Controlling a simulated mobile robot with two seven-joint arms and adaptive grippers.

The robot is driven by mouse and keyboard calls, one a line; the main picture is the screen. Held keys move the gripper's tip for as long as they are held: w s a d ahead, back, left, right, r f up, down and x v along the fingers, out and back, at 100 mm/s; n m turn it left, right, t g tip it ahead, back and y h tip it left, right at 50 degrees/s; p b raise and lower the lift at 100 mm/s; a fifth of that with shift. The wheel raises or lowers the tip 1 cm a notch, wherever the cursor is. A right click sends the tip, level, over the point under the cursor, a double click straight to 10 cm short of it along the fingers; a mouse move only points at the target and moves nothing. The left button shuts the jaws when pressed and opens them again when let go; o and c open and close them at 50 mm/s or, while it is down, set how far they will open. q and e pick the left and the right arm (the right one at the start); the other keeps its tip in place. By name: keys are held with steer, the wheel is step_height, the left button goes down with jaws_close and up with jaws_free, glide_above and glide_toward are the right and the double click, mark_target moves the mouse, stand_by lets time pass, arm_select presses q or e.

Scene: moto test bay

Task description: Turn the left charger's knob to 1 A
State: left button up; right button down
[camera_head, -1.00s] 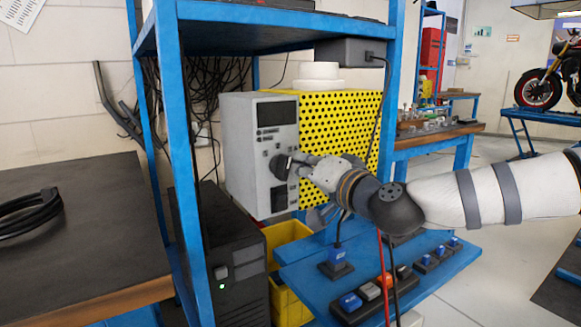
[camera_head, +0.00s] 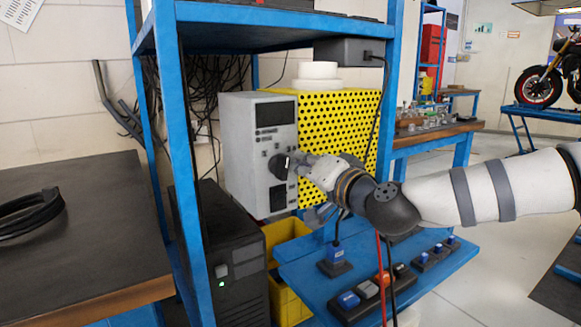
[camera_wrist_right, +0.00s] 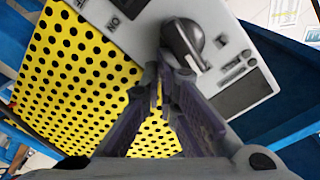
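The charger (camera_head: 243,160) is a tall box with a grey front and a yellow perforated side, standing on the blue rack. Its dark round knob (camera_head: 279,167) sits on the front below the display. In the right wrist view the knob (camera_wrist_right: 182,45) has a pale raised bar across it. My right gripper (camera_head: 300,165) reaches in from the right at the knob. In the wrist view its fingertips (camera_wrist_right: 160,68) are nearly together beside the knob's lower edge, with the knob not between them; contact is unclear. The knob's scale setting cannot be read. My left gripper is not in view.
A black unit (camera_head: 226,260) with a green light stands below left of the charger. A blue shelf (camera_head: 300,268) with switch blocks (camera_head: 365,290) and hanging cables lies below my right arm. A blue rack post (camera_head: 185,160) stands left of the charger. A dark-topped table (camera_head: 80,235) is at left.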

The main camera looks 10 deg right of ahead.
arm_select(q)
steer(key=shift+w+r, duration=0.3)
arm_select(e)
steer(key=shift+s+a+r+n+y, duration=0.2)
steer(key=shift+s+a+r+y, duration=0.1)
steer(key=shift+a+r, duration=0.4)
steer(key=shift+s+a+r+n+y, duration=0.2)
steer(key=shift+a+r+y, duration=0.1)
steer(key=shift+a+r, duration=0.45)
steer(key=shift+a, duration=0.5)
steer(key=shift+w+f, duration=0.15)
steer(key=shift+f, duration=0.15)
steer(key=shift+w+d+f, duration=0.1)
steer(key=shift+d+f, duration=0.05)
steer(key=shift+d, duration=0.35)
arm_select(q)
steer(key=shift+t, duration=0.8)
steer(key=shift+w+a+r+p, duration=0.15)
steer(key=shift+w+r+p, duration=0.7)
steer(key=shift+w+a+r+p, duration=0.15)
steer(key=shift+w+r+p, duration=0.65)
arm_select(e)
glide_toward(287, 157)
steer(key=shift+w+a+f, duration=0.15)
steer(key=shift+w, duration=0.95)
